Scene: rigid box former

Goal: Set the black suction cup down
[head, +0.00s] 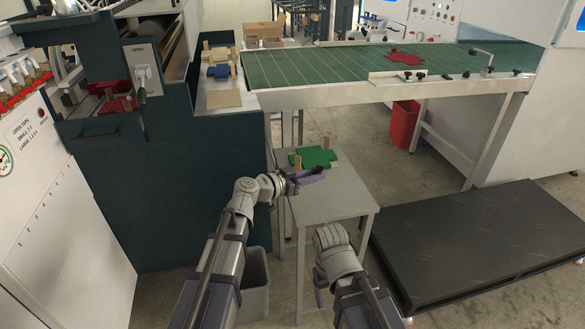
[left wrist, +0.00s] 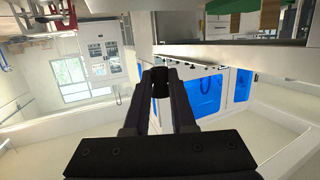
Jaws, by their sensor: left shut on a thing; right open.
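My left gripper (head: 311,176) is over the back left part of the small grey table (head: 342,202), just in front of a green piece (head: 318,158). In the left wrist view its two dark fingers (left wrist: 160,84) close on a small black thing (left wrist: 160,89), which I take to be the black suction cup. In the head view the cup is too small to make out. My right gripper (head: 320,284) is low beside the front of the table, partly hidden behind its own wrist; it is open, and I see nothing in it.
The green piece lies on the table with tan blocks. A green conveyor (head: 320,68) with a red piece (head: 405,58) is behind. The table's front right is clear.

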